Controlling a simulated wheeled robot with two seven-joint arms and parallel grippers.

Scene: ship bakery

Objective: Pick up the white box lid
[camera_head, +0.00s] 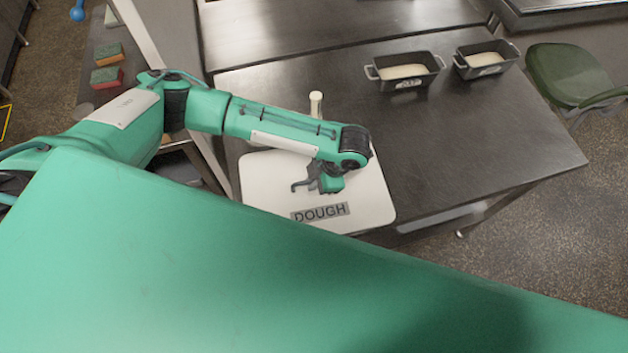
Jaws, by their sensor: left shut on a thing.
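The white box lid (268,190) is a flat, pale square with rounded corners and a dark "DOUGH" label near its front edge. It is at the near left part of the steel table. My left gripper (318,184) reaches down over the middle of the lid and is shut on it. The arm hides the lid's far right part, and the exact grip point is too small to make out. What is under the lid is hidden. My right gripper is not in view.
The steel table (450,140) is bare to the right of the lid. Two dark loaf pans (406,86) (487,72) with pale contents stand at its far side. A small white upright object (316,104) stands behind my left arm. A green chair (565,74) is at the right.

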